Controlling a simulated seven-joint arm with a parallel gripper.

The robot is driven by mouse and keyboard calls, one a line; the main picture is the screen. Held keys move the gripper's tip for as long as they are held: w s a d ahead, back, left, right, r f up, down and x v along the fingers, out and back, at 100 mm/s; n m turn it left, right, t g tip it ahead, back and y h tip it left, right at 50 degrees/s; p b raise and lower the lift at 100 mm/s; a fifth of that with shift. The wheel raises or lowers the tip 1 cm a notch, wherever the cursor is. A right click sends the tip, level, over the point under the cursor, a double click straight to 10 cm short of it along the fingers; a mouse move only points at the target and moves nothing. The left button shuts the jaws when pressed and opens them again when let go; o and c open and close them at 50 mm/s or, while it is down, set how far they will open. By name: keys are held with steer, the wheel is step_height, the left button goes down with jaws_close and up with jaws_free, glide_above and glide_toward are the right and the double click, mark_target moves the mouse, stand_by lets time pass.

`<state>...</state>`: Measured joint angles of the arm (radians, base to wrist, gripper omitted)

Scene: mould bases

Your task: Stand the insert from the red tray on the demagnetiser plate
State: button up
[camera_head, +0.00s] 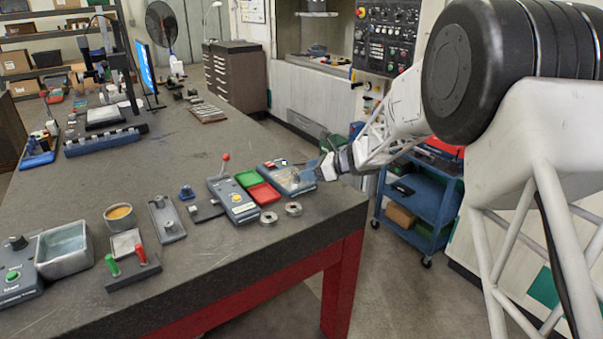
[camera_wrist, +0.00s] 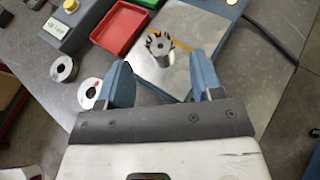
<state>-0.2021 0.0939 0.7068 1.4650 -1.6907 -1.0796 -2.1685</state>
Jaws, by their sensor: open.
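The demagnetiser plate is a bright metal plate on a blue-grey base (camera_wrist: 190,72); in the head view it lies near the table's right edge (camera_head: 283,181). A small grey cylindrical insert (camera_wrist: 161,49) with a hole in its top stands upright on the plate. Dark jagged marks ring its top. The red tray (camera_wrist: 120,28) looks empty in the wrist view; the head view shows it left of the plate (camera_head: 264,193). My gripper (camera_wrist: 160,64) is open, its blue fingers on either side of the insert with gaps. Whether the fingers touch the plate is unclear.
Two metal rings (camera_wrist: 65,69) (camera_wrist: 89,93) lie in front of the red tray. A green tray (camera_head: 246,178) adjoins it. A control box with a red-knobbed lever (camera_head: 233,199) stands left. A cable runs right of the plate. The table edge is close.

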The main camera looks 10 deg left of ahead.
steer(key=shift+v, duration=1.35)
